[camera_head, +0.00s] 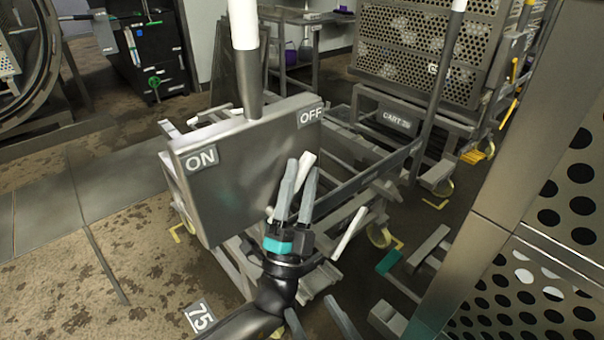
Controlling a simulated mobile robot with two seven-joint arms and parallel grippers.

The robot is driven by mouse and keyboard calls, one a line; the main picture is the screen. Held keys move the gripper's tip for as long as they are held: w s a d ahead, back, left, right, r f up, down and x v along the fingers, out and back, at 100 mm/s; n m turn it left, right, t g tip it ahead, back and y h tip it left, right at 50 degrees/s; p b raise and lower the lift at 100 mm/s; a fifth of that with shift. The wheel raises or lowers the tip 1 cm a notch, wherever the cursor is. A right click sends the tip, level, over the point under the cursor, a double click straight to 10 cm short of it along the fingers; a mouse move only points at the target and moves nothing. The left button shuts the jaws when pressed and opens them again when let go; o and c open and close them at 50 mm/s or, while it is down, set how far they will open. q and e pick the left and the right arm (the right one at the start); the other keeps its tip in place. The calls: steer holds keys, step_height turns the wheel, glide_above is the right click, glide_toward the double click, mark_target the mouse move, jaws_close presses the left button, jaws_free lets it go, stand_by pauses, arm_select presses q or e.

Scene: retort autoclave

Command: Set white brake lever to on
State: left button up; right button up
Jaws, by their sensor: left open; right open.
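The grey plate (237,175) on the cart carries an ON label (201,159) at its left and an OFF label (311,115) at its upper right. A short white bar, seemingly the brake lever (306,163), shows in front of the plate's right part, nearer OFF. My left gripper (300,172) is open, fingers pointing up; the white bar shows between its fingers. I cannot tell whether they touch it. The lever's lower end is hidden by the gripper. My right gripper (315,312) is open at the bottom edge, only its fingertips showing, and empty.
A post with a white grip (243,25) rises behind the plate, and another post (441,90) stands to the right. The cart frame (345,190) lies around my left gripper. A perforated metal panel (560,200) fills the right side.

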arm_select(q)
steer(key=shift+w+d+r, duration=0.1)
steer(key=shift+w+r, duration=0.15)
steer(key=shift+w, duration=0.05)
steer(key=shift+c, duration=0.2)
jaws_close()
stand_by(1.1)
